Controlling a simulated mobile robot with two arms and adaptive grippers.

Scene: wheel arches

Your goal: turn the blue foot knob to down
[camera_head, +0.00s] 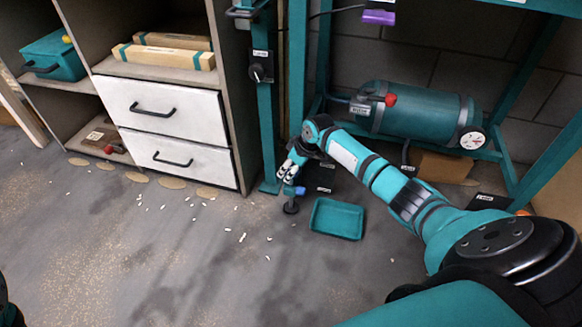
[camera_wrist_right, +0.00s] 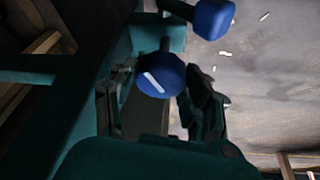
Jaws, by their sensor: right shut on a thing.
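The blue foot knob (camera_wrist_right: 162,76) is round, with a white line across its face. In the right wrist view it sits between the two fingers of my right gripper (camera_wrist_right: 158,88), which are closed around it. The white line slants down to the right in that view. In the head view my right gripper (camera_head: 287,174) is low beside the foot of the teal frame post and hides most of the knob. A second blue piece (camera_wrist_right: 213,18) shows beyond the knob in the wrist view. It also shows below the gripper in the head view (camera_head: 299,190). My left gripper is out of view.
A teal tray (camera_head: 336,219) lies on the floor right of the gripper. A white-drawer cabinet (camera_head: 180,117) stands to the left. A teal tank (camera_head: 425,112) with a gauge is behind my right arm. Small white bits lie on the otherwise open floor.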

